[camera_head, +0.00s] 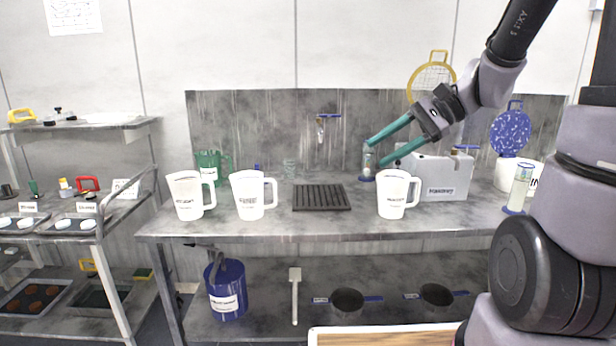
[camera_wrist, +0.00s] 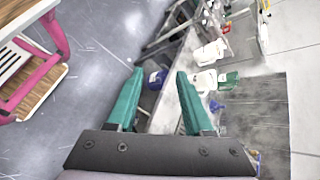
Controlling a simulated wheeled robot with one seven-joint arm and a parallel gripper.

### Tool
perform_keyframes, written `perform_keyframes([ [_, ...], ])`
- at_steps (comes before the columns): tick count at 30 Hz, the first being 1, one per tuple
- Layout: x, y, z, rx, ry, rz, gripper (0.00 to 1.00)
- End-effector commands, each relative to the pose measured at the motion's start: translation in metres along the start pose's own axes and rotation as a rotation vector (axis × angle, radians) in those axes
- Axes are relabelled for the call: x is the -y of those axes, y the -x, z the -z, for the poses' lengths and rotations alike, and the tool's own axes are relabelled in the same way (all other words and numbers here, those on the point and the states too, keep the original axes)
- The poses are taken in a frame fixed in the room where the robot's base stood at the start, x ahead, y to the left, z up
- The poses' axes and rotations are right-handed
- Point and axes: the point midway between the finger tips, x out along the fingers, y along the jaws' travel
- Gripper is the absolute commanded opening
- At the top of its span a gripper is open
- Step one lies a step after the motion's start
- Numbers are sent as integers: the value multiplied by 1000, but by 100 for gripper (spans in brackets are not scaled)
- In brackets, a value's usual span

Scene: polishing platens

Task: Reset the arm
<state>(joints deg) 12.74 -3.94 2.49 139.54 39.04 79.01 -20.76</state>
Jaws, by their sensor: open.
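My gripper (camera_head: 389,145) has two teal fingers and is open and empty. In the head view it is raised in front of the bench, above and a little behind the right white pitcher as pictured, and points left. In the wrist view the fingers of my gripper (camera_wrist: 164,100) stand wide apart with nothing between them. My arm comes in from the right side of the head view.
The metal bench (camera_head: 330,228) carries white pitchers (camera_head: 250,194), a dark drain grate (camera_head: 321,197) and a grey machine (camera_head: 440,177). A blue bucket (camera_head: 226,290) is on the lower shelf. A metal rack (camera_head: 120,190) stands left. A wooden-topped surface (camera_head: 385,337) is at the near edge.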

Motion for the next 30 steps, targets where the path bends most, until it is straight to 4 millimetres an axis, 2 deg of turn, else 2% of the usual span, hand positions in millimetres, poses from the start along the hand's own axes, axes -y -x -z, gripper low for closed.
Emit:
perform_keyframes([
  [1, -7, 7, -12, -59, 80, -53, 51],
  [7, -35, 46, -34, -337, 366, -240, 51],
  [12, -42, 88, -45, -581, 580, -315, 51],
  [16, -41, 112, -51, -714, 689, -334, 51],
  [21, -40, 126, -55, -788, 744, -340, 51],
  [30, -39, 127, -55, -791, 746, -341, 51],
])
